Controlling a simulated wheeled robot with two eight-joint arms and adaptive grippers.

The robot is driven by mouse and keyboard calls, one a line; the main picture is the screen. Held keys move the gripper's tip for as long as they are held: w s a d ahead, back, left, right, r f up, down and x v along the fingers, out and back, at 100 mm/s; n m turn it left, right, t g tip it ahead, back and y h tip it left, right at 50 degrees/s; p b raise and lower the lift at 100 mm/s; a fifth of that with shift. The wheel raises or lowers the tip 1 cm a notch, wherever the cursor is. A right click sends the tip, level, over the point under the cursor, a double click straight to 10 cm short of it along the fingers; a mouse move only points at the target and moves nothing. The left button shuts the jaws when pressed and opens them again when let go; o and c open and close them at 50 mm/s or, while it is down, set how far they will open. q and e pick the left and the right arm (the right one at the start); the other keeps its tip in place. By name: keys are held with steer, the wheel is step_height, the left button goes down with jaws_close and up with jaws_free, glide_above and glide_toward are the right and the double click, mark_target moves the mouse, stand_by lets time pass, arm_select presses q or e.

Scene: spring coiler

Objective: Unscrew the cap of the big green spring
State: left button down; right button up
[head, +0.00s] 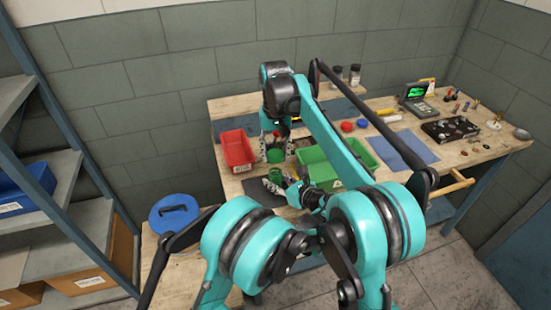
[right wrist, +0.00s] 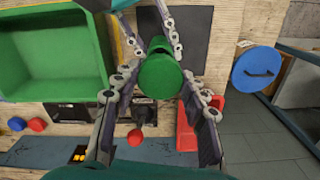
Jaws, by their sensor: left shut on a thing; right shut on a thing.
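The big green spring piece (head: 276,156) is between the red bin and the green tray in the head view, partly hidden by my grippers. In the right wrist view its rounded green cap end (right wrist: 160,78) faces the camera, with a narrower green part (right wrist: 159,43) behind it. My right gripper (head: 277,136) comes from above; its fingers (right wrist: 160,90) are shut on the cap end from both sides. My left gripper (head: 280,180) is below, and its fingers (right wrist: 151,25) are shut on the far part of the spring. Whether cap and body are apart cannot be seen.
A red bin (head: 237,151) stands close left, and a green tray (head: 312,157) close right. A blue round lid (head: 174,211) lies at lower left. A blue mat (head: 412,149) and small parts lie to the right. Shelves (head: 62,172) stand at far left.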

stand_by(0.3)
arm_select(q)
steer(key=c, duration=1)
jaws_free()
